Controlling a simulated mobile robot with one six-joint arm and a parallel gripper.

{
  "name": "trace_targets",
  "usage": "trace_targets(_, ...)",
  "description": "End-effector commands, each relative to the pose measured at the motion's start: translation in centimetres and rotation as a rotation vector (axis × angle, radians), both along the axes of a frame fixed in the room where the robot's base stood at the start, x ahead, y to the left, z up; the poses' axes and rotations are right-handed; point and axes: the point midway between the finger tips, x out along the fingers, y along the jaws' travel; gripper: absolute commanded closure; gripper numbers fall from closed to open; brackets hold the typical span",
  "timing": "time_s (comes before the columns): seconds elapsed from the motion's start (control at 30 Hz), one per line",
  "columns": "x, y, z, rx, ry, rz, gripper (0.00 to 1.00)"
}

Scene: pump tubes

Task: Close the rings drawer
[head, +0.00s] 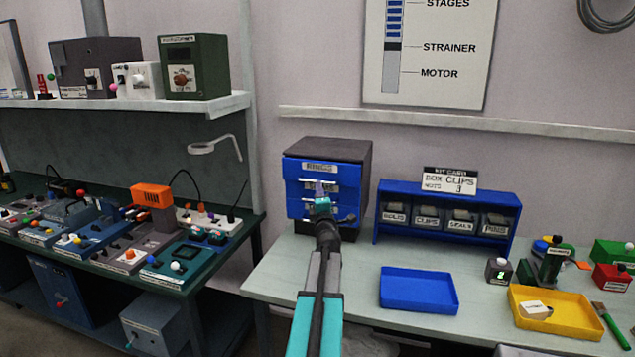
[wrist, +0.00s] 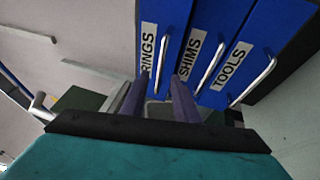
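The blue drawer cabinet (head: 364,180) with a dark top stands at the back left of the bench. Its top drawer (head: 297,168) appears to stand a little proud of those below. In the wrist view, the rings drawer (wrist: 150,18) is the leftmost blue front, with its label and a bar handle. The shims drawer (wrist: 203,25) and tools drawer (wrist: 250,40) are beside it. My gripper (head: 320,188) is in front of the cabinet and hides part of the fronts. Contact cannot be told.
A blue rack of labelled bins (head: 388,228) stands right of the cabinet. A blue tray (head: 418,304) and a yellow tray (head: 575,327) lie on the bench (head: 275,272). A second bench with several devices is at left. Bare bench lies between the cabinet and blue tray.

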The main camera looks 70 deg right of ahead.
Motion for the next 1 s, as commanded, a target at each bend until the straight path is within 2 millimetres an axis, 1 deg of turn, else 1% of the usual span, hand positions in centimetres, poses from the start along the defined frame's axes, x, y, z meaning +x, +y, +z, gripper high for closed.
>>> trace_targets(0.03,0.3,-0.6,0.2,0.000,0.000,0.000,0.72)
trace_targets(0.6,2.2,-4.8,1.1,0.000,0.000,-0.001,0.72)
trace_targets(0.8,2.7,-5.9,1.3,0.000,0.000,-0.001,0.72)
trace_targets(1.0,2.9,-6.4,1.3,0.000,0.000,-0.002,0.72)
